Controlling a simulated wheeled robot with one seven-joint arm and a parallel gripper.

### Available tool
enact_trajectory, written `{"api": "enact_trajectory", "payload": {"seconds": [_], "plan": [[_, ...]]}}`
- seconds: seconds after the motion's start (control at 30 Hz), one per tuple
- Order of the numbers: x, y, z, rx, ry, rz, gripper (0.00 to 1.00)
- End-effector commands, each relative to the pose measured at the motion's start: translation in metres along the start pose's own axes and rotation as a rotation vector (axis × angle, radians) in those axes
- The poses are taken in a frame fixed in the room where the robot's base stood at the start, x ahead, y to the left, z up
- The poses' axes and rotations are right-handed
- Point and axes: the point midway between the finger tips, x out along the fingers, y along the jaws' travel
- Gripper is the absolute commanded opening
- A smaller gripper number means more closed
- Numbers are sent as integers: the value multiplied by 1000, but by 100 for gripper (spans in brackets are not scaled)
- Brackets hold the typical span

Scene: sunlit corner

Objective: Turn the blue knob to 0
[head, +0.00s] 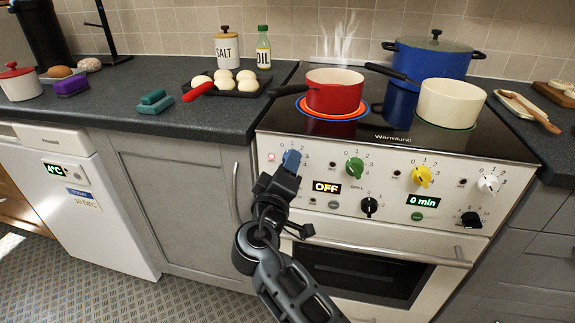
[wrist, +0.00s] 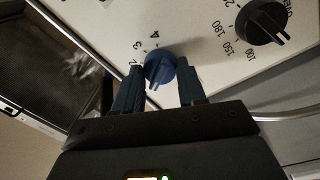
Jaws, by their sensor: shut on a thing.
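The blue knob (head: 291,158) is at the upper left of the stove's control panel (head: 330,181), with a printed scale around it. My gripper (head: 285,174) is at this knob from the front and hides its lower part. In the wrist view, my gripper's two fingers (wrist: 160,80) stand on either side of the blue knob (wrist: 158,66) and are shut on it. The figures 2, 3 and 4 show beside it there; 0 is not visible in that view. I cannot tell which figure the knob points to.
Green (head: 354,166), yellow (head: 422,176) and white (head: 488,184) knobs sit to the right; a black knob (head: 370,206) is below. A red pan (head: 333,92) steams on a glowing ring (head: 332,115). A small red light (head: 270,156) is lit left of the blue knob.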

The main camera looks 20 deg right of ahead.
Motion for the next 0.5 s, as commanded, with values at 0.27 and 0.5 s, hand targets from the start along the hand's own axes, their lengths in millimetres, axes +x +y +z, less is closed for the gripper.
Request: {"api": "enact_trajectory", "payload": {"seconds": [0.27,0.5], "plan": [[-1,0,0,-160,13,-2,10],[-1,-1,0,-224,18,-3,10]]}}
